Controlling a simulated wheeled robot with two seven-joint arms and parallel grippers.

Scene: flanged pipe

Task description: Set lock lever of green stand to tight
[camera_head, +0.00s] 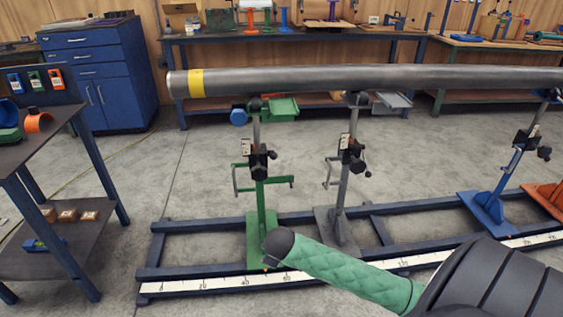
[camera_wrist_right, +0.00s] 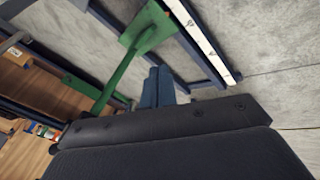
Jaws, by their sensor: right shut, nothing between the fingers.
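The green stand (camera_head: 262,205) stands upright on the blue floor frame, under the long grey pipe (camera_head: 350,78). A dark clamp block (camera_head: 258,162) with a small knob sits on its post, with a white tag beside it. Green handle parts stick out left and right below the block. Which part is the lock lever, and its setting, I cannot tell. The green stand (camera_wrist_right: 125,68) also shows tilted in the right wrist view. There my right gripper (camera_wrist_right: 158,88) has its blue-grey fingers together, empty and apart from the stand. My left gripper is not in view.
A grey stand (camera_head: 340,205) is close on the right; blue (camera_head: 488,205) and orange (camera_head: 546,196) stands are farther right. A white ruler strip (camera_head: 220,282) runs along the frame. A dark shelf table (camera_head: 50,115) stands left. My arm covers the lower right.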

